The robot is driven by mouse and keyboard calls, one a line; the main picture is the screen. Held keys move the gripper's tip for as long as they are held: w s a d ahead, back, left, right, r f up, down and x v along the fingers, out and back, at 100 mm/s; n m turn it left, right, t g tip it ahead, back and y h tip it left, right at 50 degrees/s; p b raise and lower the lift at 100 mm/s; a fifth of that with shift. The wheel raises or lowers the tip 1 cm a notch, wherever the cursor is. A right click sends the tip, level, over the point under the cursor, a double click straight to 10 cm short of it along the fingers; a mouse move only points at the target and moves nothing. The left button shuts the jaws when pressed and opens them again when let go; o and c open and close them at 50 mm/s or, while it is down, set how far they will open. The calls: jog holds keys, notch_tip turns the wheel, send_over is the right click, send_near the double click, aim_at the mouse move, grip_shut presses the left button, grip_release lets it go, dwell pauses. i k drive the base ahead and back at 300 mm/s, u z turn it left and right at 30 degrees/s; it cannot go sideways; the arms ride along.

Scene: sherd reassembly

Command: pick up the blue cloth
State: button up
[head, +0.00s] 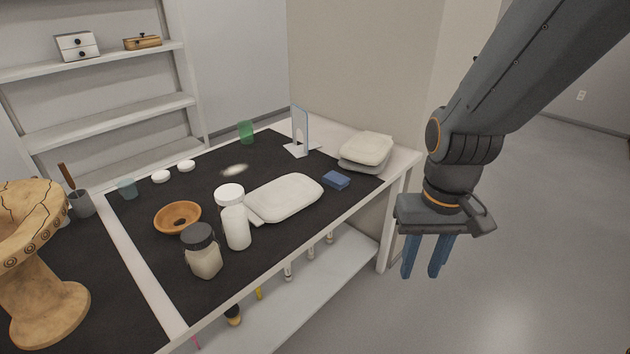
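A small blue folded cloth (336,180) lies on the black mat (300,232) near the right end of the table, just right of a white flat tray (285,196). My gripper (421,274) hangs at the right, pointing down, beyond the table's front right corner and apart from the cloth. Its two blue fingers are a little apart, with nothing visible between them. No part of the cloth is covered by my arm.
Stacked white trays (366,149) and an upright clear stand (300,133) are behind the cloth. A white bottle (234,222), a dark-lidded jar (202,255) and an orange bowl (177,217) stand to the left. A large pottery vessel (35,255) is at far left. Floor at right is clear.

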aim_at(337, 180)
jog(key=u, duration=0.2)
jog(key=i, duration=0.95)
jog(key=z, duration=0.4)
